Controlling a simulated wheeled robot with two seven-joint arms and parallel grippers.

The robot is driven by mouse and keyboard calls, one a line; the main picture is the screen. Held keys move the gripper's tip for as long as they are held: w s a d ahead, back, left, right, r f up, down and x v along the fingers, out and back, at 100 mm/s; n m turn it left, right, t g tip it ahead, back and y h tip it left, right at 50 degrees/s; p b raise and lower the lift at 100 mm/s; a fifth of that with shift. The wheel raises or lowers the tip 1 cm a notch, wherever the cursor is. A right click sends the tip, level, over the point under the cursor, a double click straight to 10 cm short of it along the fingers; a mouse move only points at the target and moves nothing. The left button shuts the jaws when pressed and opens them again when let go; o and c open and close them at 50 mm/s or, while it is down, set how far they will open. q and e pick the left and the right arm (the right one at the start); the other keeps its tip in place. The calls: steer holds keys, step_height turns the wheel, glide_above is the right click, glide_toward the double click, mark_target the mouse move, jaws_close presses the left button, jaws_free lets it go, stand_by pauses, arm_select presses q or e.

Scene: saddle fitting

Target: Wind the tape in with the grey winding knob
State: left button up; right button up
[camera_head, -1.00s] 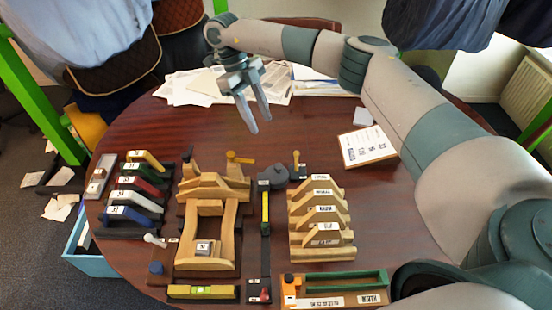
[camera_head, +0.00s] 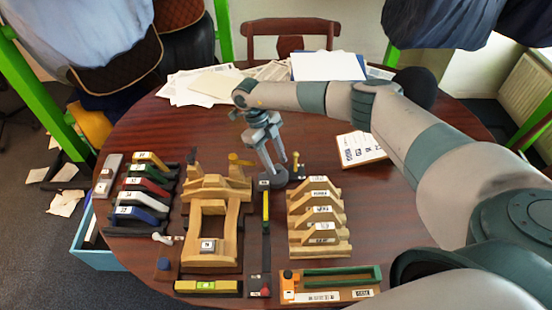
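The tape device lies in the middle of the table. Its round grey housing (camera_head: 273,181) is at the far end, partly hidden by my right gripper, and the winding knob cannot be made out separately. A yellow tape (camera_head: 265,207) lies along a narrow black track (camera_head: 265,240) running toward the near edge. My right gripper (camera_head: 277,164) points down at the housing, its two fingers apart, with the tips at or just above it. Whether they touch or straddle the knob cannot be told. My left gripper is not in view.
A wooden saddle frame (camera_head: 189,234) stands left of the track, wooden wedges (camera_head: 319,236) to the right. Coloured-handled tools (camera_head: 146,185) are at far left. A level (camera_head: 208,287) and a green-edged tray (camera_head: 335,294) lie near. A small post (camera_head: 298,160) stands beside the gripper.

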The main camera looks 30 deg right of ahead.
steer(key=shift+s+f, duration=0.1)
steer(key=shift+f, duration=0.1)
jaws_close()
